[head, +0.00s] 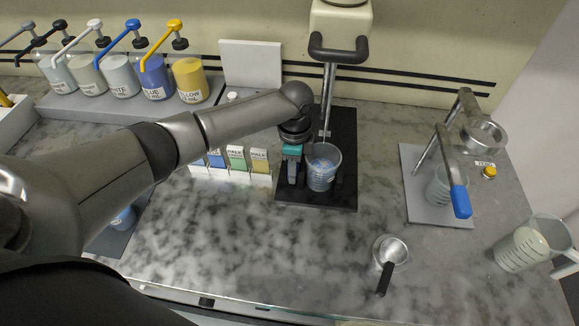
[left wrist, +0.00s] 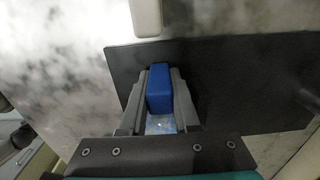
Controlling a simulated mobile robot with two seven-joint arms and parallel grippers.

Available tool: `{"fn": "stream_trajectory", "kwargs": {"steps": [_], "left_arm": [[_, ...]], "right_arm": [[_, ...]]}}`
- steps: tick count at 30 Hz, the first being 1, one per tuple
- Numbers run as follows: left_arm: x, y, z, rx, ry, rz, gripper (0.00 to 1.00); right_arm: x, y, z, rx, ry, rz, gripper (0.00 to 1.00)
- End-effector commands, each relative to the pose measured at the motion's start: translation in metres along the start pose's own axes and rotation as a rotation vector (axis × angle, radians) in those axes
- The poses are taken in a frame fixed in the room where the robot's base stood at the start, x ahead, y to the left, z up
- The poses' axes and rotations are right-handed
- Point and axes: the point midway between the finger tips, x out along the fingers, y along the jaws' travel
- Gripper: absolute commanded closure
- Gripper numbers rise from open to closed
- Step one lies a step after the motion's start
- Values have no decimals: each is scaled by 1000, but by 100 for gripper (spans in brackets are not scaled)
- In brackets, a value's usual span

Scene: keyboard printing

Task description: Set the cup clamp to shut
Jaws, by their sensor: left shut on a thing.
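The cup (head: 322,172), a clear beaker with pale bluish contents, stands on the black base (head: 318,200) of the mixer in the head view. The mixer's rod comes down into it. My left gripper (head: 292,172) points down just left of the cup, over the base. In the left wrist view, its fingers (left wrist: 159,95) are shut on a blue block (left wrist: 159,90), which looks like the cup clamp's handle. The black base (left wrist: 235,75) lies beneath. The clamp's jaws and their setting are hidden by my gripper. My right gripper is not in view.
Pump bottles (head: 153,77) line the back left. Small labelled packets (head: 237,158) stand left of the base. A press with a blue-tipped lever (head: 461,201), a small pan (head: 391,250) and a jug (head: 524,247) are at the right. The front middle counter is clear.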

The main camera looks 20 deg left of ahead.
Motion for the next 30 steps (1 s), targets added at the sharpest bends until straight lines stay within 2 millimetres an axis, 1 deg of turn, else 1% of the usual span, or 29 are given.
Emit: {"fn": "stream_trajectory", "kwargs": {"steps": [2,3,10,17,20,30], "left_arm": [[0,0,-2,1,6,1,100],[0,0,-2,1,6,1,66],[0,0,-1,0,4,0,40],[0,0,0,0,3,0,40],[-6,0,0,-1,4,-1,40],[-60,-1,-1,0,5,-2,40]], "right_arm": [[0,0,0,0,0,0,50],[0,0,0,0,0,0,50],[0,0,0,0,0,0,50],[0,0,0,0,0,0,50],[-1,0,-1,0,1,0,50],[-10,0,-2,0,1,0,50]]}}
